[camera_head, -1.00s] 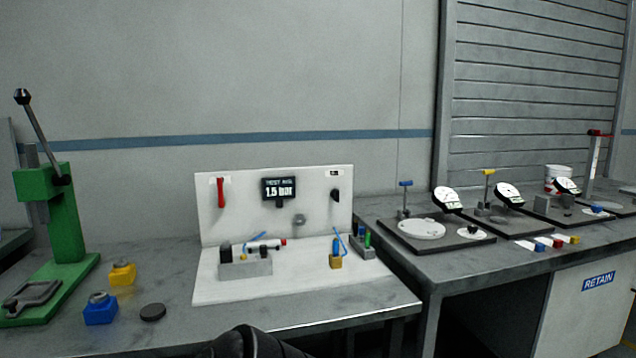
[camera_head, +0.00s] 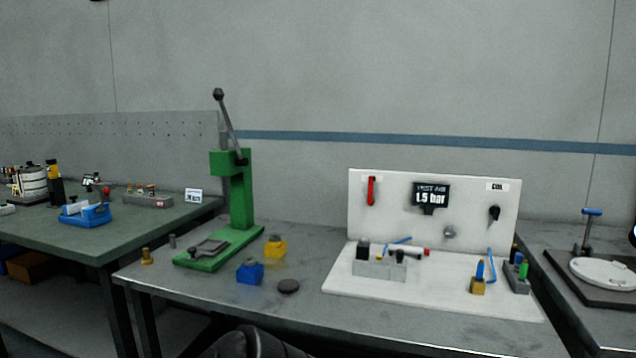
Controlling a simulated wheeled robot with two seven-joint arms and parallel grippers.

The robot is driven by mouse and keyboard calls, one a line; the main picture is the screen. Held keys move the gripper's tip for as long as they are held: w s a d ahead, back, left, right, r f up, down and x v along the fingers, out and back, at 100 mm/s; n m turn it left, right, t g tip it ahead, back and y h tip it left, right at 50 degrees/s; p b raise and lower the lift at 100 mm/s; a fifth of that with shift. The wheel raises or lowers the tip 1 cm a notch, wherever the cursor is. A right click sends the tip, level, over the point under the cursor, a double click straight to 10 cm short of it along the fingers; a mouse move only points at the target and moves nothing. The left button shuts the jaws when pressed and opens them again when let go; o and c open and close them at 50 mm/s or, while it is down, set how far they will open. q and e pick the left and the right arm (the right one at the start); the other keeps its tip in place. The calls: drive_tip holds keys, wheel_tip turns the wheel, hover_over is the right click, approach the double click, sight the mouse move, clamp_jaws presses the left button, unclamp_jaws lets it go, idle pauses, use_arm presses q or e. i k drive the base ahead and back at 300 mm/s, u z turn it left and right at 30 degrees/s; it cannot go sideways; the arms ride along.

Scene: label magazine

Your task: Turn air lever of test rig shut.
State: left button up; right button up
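The test rig (camera_head: 400,217) is a white upright panel on a white base plate, on the grey bench right of centre. A red lever (camera_head: 371,191) hangs vertically at the panel's upper left; its label is too small to read. A black knob (camera_head: 494,213) sits at the panel's right under a small label. A grey block (camera_head: 380,268) with fittings and a white-and-red cylinder stands on the base. A dark rounded part of my own body shows at the bottom edge. Neither gripper is in view.
A green arbor press (camera_head: 240,190) stands left of the rig, with a blue block (camera_head: 250,272), a yellow block (camera_head: 275,247) and a black disc (camera_head: 288,286) between. A green-topped bench (camera_head: 130,232) is at the left. A round white plate (camera_head: 600,274) is at the far right.

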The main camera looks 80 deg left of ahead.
sight(371, 200)
drive_tip(key=u, duration=2.5)
